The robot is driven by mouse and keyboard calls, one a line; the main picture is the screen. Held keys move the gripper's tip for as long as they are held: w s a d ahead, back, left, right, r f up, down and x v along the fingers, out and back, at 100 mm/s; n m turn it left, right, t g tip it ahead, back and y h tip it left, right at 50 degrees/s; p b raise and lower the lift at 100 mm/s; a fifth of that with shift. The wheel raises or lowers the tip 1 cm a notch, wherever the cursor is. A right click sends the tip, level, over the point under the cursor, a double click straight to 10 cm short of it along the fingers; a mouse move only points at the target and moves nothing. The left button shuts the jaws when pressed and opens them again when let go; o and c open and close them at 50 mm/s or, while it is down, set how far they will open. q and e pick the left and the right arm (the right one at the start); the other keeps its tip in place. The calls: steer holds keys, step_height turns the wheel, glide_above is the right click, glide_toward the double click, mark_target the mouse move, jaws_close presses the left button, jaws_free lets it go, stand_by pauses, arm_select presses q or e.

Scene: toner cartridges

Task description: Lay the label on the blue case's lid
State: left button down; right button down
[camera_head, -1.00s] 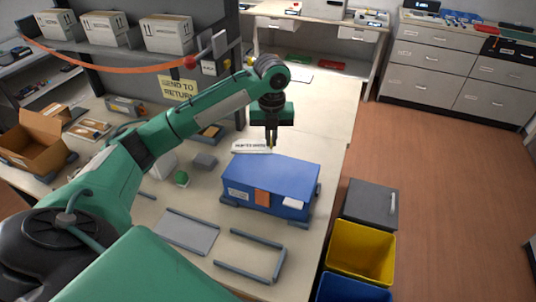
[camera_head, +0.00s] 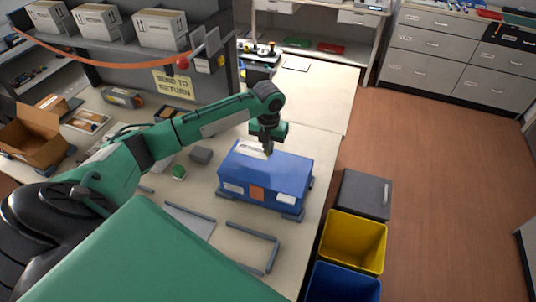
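The blue case (camera_head: 285,170) stands closed on the pale bench, with an orange patch and white patches on its front. The label (camera_head: 249,147), a white strip with dark print, is over the back left part of the lid. I cannot tell if it touches the lid or is just above it. My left gripper (camera_head: 268,152) points down over the lid, its fingertips at the label's right end and apparently shut on it. The fingers are small and dark here. My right gripper is not in view.
A grey bin (camera_head: 364,195), a yellow bin (camera_head: 353,242) and a blue bin (camera_head: 342,283) stand right of the bench. A grey U-shaped frame (camera_head: 252,245) lies in front of the case. An open cardboard box (camera_head: 35,138) stands at the left. Shelves hold white boxes (camera_head: 160,28).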

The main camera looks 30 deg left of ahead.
mark_target(268, 166)
arm_select(q)
steer(key=shift+f, duration=0.8)
step_height(268, 166, down, 4)
steer(key=shift+f+p, duration=0.2)
steer(key=shift+p, duration=0.6)
steer(key=shift+f, duration=0.1)
steer(key=c, duration=1.6)
jaws_free()
